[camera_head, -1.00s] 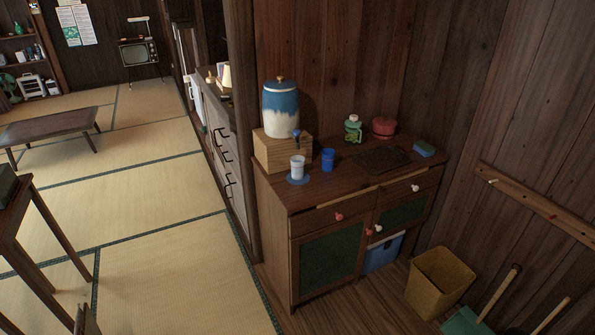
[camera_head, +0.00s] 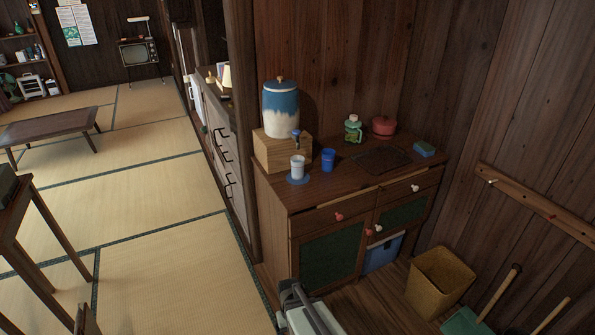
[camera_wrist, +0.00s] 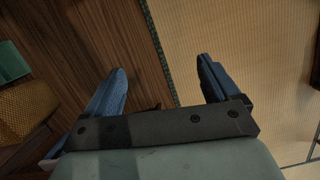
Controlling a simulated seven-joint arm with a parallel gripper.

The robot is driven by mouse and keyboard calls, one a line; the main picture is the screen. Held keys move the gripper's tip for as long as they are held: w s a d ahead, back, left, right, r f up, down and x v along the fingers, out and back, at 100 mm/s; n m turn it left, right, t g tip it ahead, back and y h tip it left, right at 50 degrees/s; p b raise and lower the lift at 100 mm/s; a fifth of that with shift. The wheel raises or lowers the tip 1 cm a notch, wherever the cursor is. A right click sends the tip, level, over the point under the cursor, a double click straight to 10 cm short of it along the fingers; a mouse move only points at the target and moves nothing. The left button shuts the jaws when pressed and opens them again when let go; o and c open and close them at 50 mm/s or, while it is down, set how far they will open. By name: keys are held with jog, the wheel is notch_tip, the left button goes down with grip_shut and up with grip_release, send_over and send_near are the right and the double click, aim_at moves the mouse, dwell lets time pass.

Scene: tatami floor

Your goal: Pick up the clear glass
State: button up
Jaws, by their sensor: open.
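A pale, whitish cup (camera_head: 297,167), the likeliest clear glass, stands upright on a blue coaster (camera_head: 298,180) at the front left of the wooden cabinet top. It is below the tap of a blue and white water jar (camera_head: 281,110). Part of my arm shows at the bottom of the head view, low in front of the cabinet and well away from the cup. In the wrist view my gripper (camera_wrist: 160,68) is open and empty, with its two blue fingers spread above the floor. The cup is not in the wrist view.
A blue cup (camera_head: 328,159) stands right of the pale cup. A green jar (camera_head: 353,129), a red pot (camera_head: 384,126) and a blue sponge (camera_head: 424,149) are farther back. A yellow bin (camera_head: 440,282) stands right of the cabinet.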

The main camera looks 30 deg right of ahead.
jog(key=w+d+r+t, duration=0.2)
jog(key=w+d+r, duration=0.2)
jog(key=w+r, duration=0.5)
jog(key=w+d+r+m+t+h, duration=0.1)
jog(key=w+d+r+t, duration=0.1)
jog(key=w+d+r, duration=0.3)
jog(key=w+d+r+t, duration=0.2)
jog(key=w+d+r, duration=0.3)
jog(key=w+r, duration=0.9)
jog(key=shift+d+r+m+h, duration=0.1)
jog(key=shift+r+m+h, duration=0.2)
jog(key=shift+r, duration=0.2)
jog(key=w+d+r+t+h, duration=0.1)
jog(key=w+d+r, duration=0.2)
jog(key=w+r, duration=0.45)
jog(key=w+d+r+t, duration=0.2)
jog(key=w+d+r, duration=0.15)
jog(key=r, duration=0.75)
jog(key=m, duration=0.1)
send_over(298, 168)
jog(key=s+a, duration=0.1)
notch_tip(298, 168, down, 7)
jog(key=shift+s+d+x, duration=0.1)
jog(key=shift+d+x, duration=0.05)
jog(key=shift+x, duration=1.15)
jog(key=shift+s+d+x, duration=0.1)
jog(key=shift+d+x, duration=0.05)
jog(key=shift+x, duration=1.15)
jog(key=shift+f, duration=0.1)
jog(key=shift+c, duration=0.4)
